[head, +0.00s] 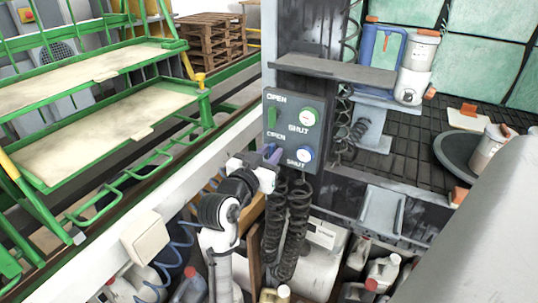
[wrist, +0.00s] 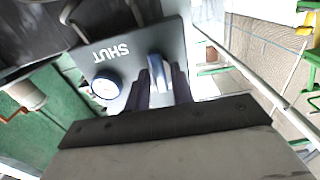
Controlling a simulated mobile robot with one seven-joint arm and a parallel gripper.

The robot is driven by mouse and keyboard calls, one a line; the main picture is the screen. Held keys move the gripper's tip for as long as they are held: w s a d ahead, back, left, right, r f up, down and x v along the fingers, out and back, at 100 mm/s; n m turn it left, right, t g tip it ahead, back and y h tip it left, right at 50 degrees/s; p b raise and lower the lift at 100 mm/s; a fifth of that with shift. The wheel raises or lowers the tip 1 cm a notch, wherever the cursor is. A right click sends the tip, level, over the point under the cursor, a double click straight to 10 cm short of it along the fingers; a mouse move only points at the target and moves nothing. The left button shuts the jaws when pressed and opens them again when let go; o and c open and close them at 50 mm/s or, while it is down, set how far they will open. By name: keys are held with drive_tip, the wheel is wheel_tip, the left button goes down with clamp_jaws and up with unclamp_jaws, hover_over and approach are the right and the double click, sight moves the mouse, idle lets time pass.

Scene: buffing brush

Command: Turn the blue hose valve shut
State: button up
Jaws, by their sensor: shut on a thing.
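The blue hose valve (head: 273,153) is a small lever on the lower left of a dark grey panel, beside the lower gauge. My gripper (head: 268,160) reaches it from below and left, partly covering it. In the wrist view the blue lever (wrist: 157,72) stands between the two dark fingers (wrist: 161,88), and the gripper is shut on it. The lever looks tilted in the head view; its exact angle is partly hidden. The word SHUT shows near the lower gauge (head: 304,154).
A green valve (head: 272,122) stands upright above, beside an upper gauge (head: 308,116). Black coiled hoses (head: 298,220) hang just below the panel. A grey shelf (head: 335,70) juts out above it. A green rack (head: 100,110) stands at left, and bottles (head: 385,268) stand below right.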

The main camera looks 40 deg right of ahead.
drive_tip(key=shift+f, duration=0.1)
drive_tip(key=shift+s+f+m+b, duration=0.15)
drive_tip(key=shift+m+b, duration=4.2)
drive_tip(key=shift+b, duration=0.05)
drive_tip(key=shift+s+f+m+b, duration=0.1)
drive_tip(key=shift+m+b, duration=4.25)
drive_tip(key=shift+d, duration=0.1)
drive_tip(key=o, duration=0.7)
drive_tip(key=shift+o, duration=0.2)
drive_tip(key=shift+r, duration=0.1)
